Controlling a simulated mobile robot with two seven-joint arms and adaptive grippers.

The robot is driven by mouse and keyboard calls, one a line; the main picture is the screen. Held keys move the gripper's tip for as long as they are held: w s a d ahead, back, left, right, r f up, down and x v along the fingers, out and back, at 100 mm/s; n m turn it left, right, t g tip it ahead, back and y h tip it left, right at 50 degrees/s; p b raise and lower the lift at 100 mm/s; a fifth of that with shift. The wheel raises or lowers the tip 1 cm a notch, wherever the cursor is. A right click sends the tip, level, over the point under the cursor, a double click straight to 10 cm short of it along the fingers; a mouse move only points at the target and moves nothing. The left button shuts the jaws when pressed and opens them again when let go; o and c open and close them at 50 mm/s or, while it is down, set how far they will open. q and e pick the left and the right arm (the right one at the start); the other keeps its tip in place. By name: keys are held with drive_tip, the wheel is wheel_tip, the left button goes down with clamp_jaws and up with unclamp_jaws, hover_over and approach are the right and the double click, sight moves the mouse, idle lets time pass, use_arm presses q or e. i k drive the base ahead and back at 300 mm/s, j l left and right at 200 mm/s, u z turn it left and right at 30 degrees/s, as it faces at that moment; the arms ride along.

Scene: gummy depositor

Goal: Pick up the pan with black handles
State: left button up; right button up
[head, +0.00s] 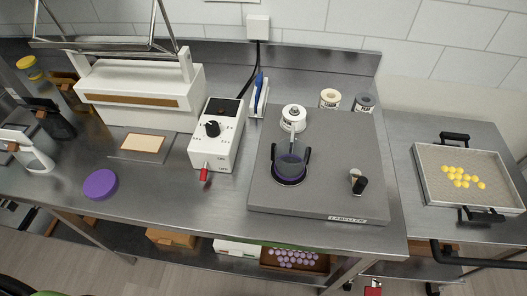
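The pan with black handles (428,186) is a shallow rectangular metal tray in the head view. It rests on a steel surface at the far right. One black handle sits on its back side and one on its front side. Several yellow round pieces lie in the middle of its light bottom. Neither of my grippers can be made out in the head view, and nothing is seen touching the pan.
A steel bench (222,208) left of the pan carries a grey platform (330,180) with a dark pot (289,164), a white control box (215,140) and a purple disc (101,184). A black rail (480,263) runs in front of the pan.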

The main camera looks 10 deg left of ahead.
sight(467, 179)
drive_tip(key=z, duration=1.45)
drive_tip(key=i+l, duration=0.1)
drive_tip(key=l, duration=0.3)
drive_tip(key=i+l+u, duration=0.15)
drive_tip(key=l, duration=0.2)
drive_tip(key=i+l, duration=0.1)
drive_tip(key=l, duration=0.3)
drive_tip(key=u, duration=0.05)
